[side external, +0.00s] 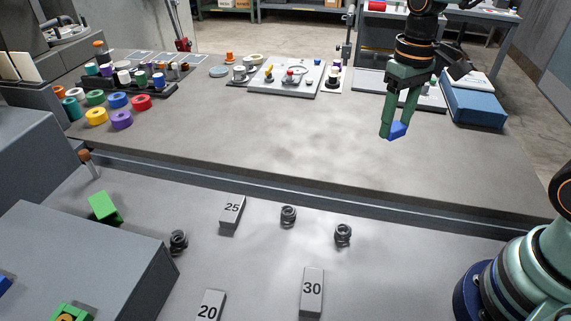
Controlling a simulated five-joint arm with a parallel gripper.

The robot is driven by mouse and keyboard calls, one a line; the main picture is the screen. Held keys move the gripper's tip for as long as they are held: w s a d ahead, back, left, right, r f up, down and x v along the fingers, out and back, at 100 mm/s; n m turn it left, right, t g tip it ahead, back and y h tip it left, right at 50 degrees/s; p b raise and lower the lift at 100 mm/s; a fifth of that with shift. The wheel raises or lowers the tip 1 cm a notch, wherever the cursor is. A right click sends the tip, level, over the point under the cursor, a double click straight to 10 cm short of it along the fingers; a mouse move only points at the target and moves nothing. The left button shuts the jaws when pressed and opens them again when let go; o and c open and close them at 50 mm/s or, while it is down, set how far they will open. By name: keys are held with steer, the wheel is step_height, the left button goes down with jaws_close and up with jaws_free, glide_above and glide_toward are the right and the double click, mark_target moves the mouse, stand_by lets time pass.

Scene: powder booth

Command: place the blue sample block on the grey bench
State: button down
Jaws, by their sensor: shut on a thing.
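My gripper (394,132) is at the upper right in the side external view, pointing down, with green fingers. It is shut on the blue sample block (398,130), which shows between and just below the fingertips. The fingers hide part of the block. The block appears held above the far part of the grey bench (285,160); the exact height is hard to tell. Another blue piece (4,284) is cut off at the left edge of the view.
Coloured rings (118,100) and a fixture plate (290,78) line the back. A blue box (473,102) sits right of my gripper. The bench middle is clear.

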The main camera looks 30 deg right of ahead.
steer(key=w+d+r+m, duration=0.4)
steer(key=w, duration=0.6)
step_height(320, 180, up, 3)
steer(key=m, duration=0.5)
glide_above(364, 127)
step_height(364, 127, down, 20)
steer(key=shift+a+r, duration=0.1)
steer(key=shift+f, duration=0.2)
steer(key=shift+c, duration=1.2)
jaws_free()
steer(key=shift+r, duration=0.1)
